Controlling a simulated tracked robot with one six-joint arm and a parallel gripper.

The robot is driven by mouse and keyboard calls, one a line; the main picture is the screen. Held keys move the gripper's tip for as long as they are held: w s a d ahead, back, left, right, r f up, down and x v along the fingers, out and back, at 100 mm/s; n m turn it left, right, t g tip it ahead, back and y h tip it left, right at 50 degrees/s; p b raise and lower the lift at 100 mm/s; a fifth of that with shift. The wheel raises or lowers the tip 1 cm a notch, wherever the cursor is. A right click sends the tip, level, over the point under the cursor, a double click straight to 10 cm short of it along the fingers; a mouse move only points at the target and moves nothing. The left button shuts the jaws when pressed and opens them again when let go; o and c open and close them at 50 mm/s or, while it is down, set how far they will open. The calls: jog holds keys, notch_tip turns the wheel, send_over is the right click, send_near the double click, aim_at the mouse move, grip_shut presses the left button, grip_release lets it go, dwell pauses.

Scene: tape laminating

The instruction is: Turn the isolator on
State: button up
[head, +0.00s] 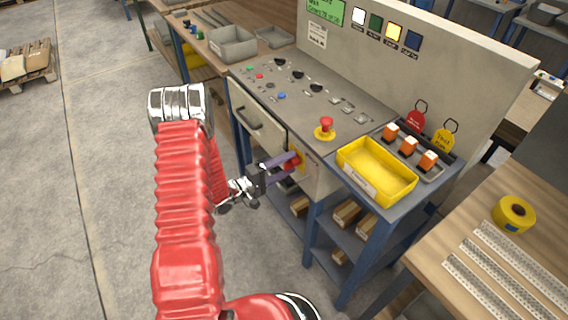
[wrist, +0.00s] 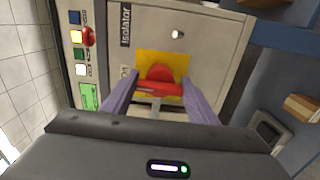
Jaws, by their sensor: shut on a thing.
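The isolator is a red rotary handle on a yellow plate, on the front face of the grey control cabinet. It shows in the head view (head: 293,162) and in the wrist view (wrist: 158,76), where its bar lies across the picture between my fingers. The word "Isolator" (wrist: 125,27) is printed beside the plate. My gripper (head: 282,165) has two purple fingers, one at each end of the red bar, and is shut on the handle. The fingers hide part of the handle in the head view. Its marked position is not readable.
The cabinet has a drawer with a black handle (head: 259,117). A red emergency button (head: 326,125) and a yellow tray (head: 376,169) are on top. Indicator lights (head: 393,30) are on the upright panel. Boxes (head: 347,213) sit on lower shelves.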

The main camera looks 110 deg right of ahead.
jog(key=shift+f, duration=0.15)
jog(key=o, duration=1.5)
jog(key=v, duration=1.3)
jog(key=shift+w+a, duration=0.2)
jog(key=shift+w, duration=0.15)
